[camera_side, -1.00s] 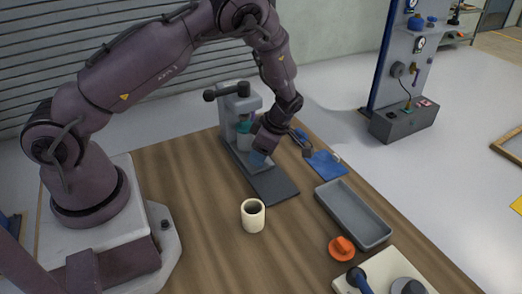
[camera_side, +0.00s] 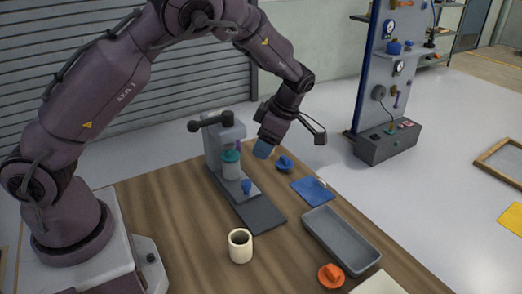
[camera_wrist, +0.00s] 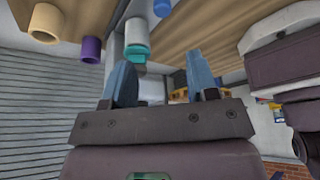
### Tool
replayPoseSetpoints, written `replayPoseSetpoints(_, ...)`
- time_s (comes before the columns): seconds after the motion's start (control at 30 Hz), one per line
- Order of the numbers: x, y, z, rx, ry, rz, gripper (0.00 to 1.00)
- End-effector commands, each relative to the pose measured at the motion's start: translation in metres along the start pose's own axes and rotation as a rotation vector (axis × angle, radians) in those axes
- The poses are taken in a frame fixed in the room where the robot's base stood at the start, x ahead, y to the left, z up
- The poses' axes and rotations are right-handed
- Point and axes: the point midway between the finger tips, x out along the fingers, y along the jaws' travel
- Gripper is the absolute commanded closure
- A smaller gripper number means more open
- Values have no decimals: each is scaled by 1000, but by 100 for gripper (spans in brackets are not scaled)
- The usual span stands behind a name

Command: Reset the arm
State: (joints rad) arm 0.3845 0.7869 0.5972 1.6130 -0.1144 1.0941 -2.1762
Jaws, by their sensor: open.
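My gripper (camera_side: 263,148) is in the air above the far part of the wooden table, to the right of a grey fixture (camera_side: 222,140). In the wrist view my gripper (camera_wrist: 162,75) shows two blue fingers standing apart with nothing between them. A teal-topped pale cylinder (camera_side: 231,166) stands on the fixture, with a small blue piece (camera_side: 247,187) in front of it. The gripper is apart from both. In the wrist view, a teal and white piece (camera_wrist: 136,48) shows beyond the fingers.
A cream cup (camera_side: 240,246) stands at the table's front. A grey tray (camera_side: 318,222), blue cloth (camera_side: 312,190), blue knob (camera_side: 284,164) and orange knob (camera_side: 331,276) lie to the right. A gauge panel (camera_side: 388,80) stands on the floor behind.

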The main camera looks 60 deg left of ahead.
Motion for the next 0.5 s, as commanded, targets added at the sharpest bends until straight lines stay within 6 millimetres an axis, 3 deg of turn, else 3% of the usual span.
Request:
replayPoseSetpoints(0.33, 0, 0, 0, 33, 0, 0, 46)
replayPoseSetpoints(0.5, 6, -2, -3, 307, 7, -1, 46)
